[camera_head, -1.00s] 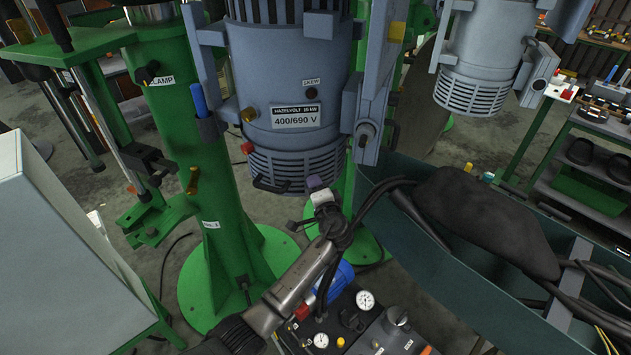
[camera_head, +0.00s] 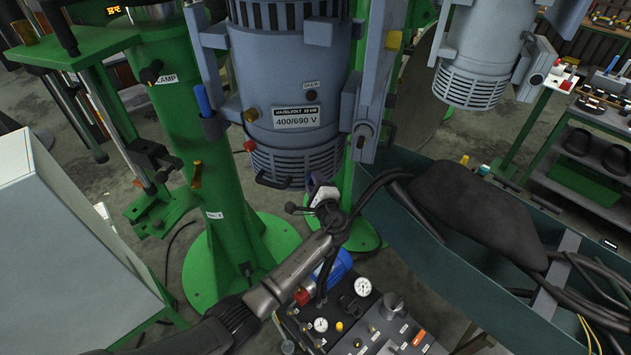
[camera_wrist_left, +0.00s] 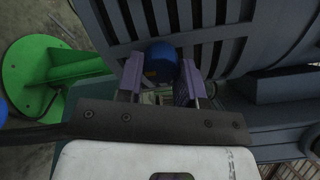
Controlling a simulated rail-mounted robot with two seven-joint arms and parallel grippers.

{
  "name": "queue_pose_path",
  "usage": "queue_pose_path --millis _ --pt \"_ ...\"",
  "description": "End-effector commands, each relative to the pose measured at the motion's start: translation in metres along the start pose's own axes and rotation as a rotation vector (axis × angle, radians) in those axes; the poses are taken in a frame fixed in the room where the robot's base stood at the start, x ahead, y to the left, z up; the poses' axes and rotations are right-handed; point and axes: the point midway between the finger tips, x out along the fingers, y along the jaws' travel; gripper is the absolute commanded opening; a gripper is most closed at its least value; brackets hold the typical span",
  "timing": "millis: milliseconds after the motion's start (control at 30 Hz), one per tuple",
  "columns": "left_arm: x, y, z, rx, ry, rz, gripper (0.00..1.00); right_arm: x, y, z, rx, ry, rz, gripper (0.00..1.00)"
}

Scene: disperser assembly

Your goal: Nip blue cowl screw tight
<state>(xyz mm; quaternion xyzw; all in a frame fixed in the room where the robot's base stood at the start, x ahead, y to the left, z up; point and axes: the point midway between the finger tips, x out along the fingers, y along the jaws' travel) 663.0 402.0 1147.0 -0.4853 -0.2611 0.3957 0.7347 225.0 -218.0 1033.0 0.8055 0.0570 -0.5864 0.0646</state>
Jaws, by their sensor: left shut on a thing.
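The blue cowl screw (camera_wrist_left: 161,60) shows in the left wrist view as a round blue knob against the slotted grey cowl. My left gripper (camera_wrist_left: 160,88) has its purple finger pads on both sides of it and is shut on it. In the head view my left gripper (camera_head: 318,187) is at the lower edge of the grey motor (camera_head: 297,110), by the slotted cowl (camera_head: 297,163). The screw is hidden there behind the gripper. My right gripper is not in view.
A green column (camera_head: 205,160) with a blue-handled part stands left of the motor. A control box with gauges (camera_head: 363,287) is below my arm. A dark green trough (camera_head: 480,270) with a black bundle and cables lies to the right. A second grey motor (camera_head: 478,60) hangs at upper right.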

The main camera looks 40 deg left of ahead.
Motion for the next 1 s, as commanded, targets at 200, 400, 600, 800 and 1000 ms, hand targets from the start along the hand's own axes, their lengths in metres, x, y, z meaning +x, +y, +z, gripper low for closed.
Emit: queue_pose_path --millis 200,400,600,800,1000 --pt "-0.0001 -0.0042 0.0007 0.013 -0.003 -0.007 0.11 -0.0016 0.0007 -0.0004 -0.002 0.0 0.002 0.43" --pt "-0.0001 -0.0041 0.0007 0.013 -0.003 -0.007 0.11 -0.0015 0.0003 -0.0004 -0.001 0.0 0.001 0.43" --pt "-0.0001 -0.0036 0.0006 0.012 -0.002 -0.006 0.44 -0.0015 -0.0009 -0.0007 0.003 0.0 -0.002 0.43" --pt "-0.0001 -0.0017 0.0003 0.013 -0.002 -0.003 0.6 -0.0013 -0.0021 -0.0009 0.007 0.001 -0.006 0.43" --pt "-0.0005 -0.0007 0.0001 0.013 -0.001 -0.001 0.6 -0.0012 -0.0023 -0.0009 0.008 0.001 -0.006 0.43"
